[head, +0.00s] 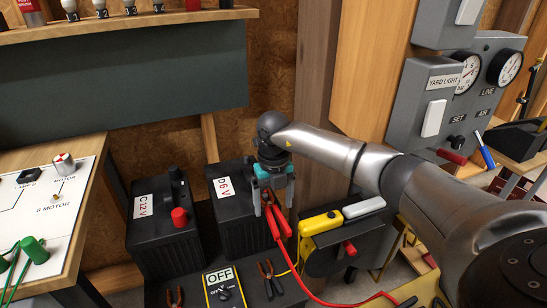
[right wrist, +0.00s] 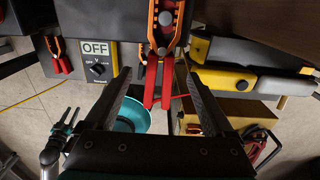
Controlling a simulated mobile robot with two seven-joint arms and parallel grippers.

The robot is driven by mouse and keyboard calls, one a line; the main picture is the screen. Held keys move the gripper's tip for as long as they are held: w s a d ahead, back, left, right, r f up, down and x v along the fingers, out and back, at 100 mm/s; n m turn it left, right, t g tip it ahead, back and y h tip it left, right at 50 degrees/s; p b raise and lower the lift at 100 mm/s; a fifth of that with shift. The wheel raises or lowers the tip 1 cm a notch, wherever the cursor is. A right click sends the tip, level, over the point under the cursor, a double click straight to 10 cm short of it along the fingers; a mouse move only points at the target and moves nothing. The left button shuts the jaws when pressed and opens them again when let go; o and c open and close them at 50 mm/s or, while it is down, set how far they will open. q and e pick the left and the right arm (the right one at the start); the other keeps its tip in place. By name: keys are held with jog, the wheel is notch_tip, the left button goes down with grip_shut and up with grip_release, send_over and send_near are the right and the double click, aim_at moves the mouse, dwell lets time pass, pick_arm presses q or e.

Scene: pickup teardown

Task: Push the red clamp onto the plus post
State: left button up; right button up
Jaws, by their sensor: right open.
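The red clamp (head: 278,222) has red handles and a red cable and is at the right front of the battery marked D6V (head: 233,218). In the right wrist view its red handles (right wrist: 158,82) lie between my fingers, and its orange jaws are around or over a grey round part. I cannot tell whether the jaws grip it. My right gripper (head: 274,205) is open, its fingers on either side of the clamp and apart from it. The plus post is not clearly visible behind them. What looks like my left gripper (right wrist: 68,122) is small at the lower left of the right wrist view.
The battery marked C12V (head: 160,240) with a red post cap (head: 179,217) stands left. A black-and-yellow tool (head: 322,222) is right. A grey meter panel (head: 470,90) hangs behind my arm.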

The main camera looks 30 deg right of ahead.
pick_arm(q)
jog(key=s+a+f+p, duration=0.3)
jog(key=s+a+p, duration=0.1)
jog(key=s+a, duration=0.1)
jog(key=shift+s+f+y, duration=0.25)
jog(key=shift+s+y, duration=0.05)
jog(key=shift+s, duration=0.6)
pick_arm(e)
notch_tip(320, 180, up, 14)
jog(key=shift+f, duration=0.25)
pick_arm(q)
jog(key=shift+a, duration=0.15)
